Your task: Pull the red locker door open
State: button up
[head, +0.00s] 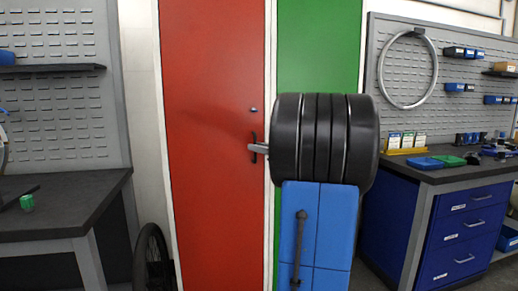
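The red locker door (212,140) stands upright in the middle of the head view and looks shut, its right edge along a pale frame strip. A dark vertical handle (254,137) sits near that edge, with a small dark lock (253,109) above it. My gripper (254,148) shows only as a short grey tip at the handle, in front of its lower half. Whether it touches the handle, and whether its fingers are open or shut, I cannot tell. The black bulk of my arm hides the rest of the gripper.
A green locker door (318,45) adjoins on the right, partly hidden by my arm. A dark workbench (60,205) stands left, with a bike wheel (152,258) on the floor beside it. A blue drawer bench (465,225) stands right.

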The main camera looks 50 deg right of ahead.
grip_shut()
jog(key=shift+s+a, duration=0.1)
